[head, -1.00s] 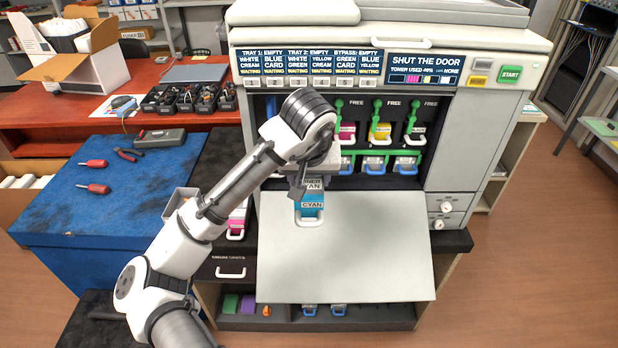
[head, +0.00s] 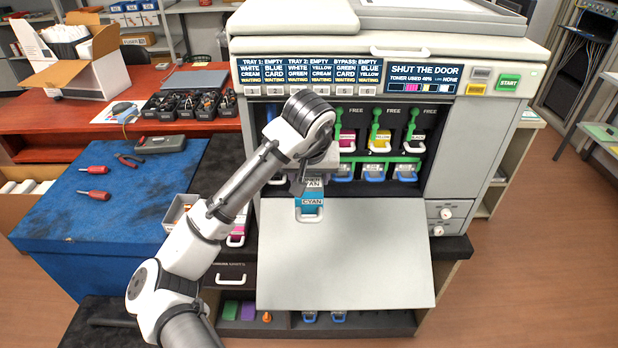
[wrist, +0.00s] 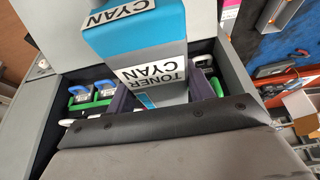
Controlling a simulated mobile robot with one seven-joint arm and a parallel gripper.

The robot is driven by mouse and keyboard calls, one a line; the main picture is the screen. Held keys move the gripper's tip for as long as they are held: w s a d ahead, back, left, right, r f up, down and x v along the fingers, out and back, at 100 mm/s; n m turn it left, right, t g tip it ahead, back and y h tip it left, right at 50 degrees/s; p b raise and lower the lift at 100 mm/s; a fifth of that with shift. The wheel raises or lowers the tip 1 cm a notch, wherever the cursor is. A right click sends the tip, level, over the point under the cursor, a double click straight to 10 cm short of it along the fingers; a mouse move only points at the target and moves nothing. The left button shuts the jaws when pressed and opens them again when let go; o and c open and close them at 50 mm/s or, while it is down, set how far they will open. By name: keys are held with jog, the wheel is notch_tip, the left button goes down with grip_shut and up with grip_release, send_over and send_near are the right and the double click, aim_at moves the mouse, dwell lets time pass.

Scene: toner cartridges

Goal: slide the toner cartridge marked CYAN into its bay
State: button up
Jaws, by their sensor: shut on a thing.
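The CYAN toner cartridge (head: 311,203) is blue with a white label and a pale handle at its near end. It is held above the inner edge of the lowered printer door (head: 345,260), with its far end toward the printer opening. My gripper (head: 303,183) is shut on it; in the wrist view the dark fingers (wrist: 163,95) sit on both sides of the cartridge (wrist: 140,45). My arm hides the left part of the bay row, so the cyan bay and the cartridge's far end cannot be made out.
Magenta (head: 346,143), yellow (head: 378,143) and black (head: 414,144) cartridges stand in bays to the right, with green levers (head: 376,120) above them. Another magenta cartridge (head: 237,229) stands left of the door. The blue bench (head: 100,215) at left holds tools. The lowered door surface is clear.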

aim_at(309, 183)
jog(key=shift+w, duration=0.4)
dwell(0.5)
jog(key=o, duration=1.6)
jog(key=shift+o, duration=0.3)
jog(key=shift+f, duration=0.15)
jog(key=shift+s+r+p, duration=0.2)
jog(key=shift+s+p, duration=0.5)
jog(key=shift+s, duration=0.8)
jog(key=shift+s+f, duration=0.15)
jog(key=shift+s, duration=0.4)
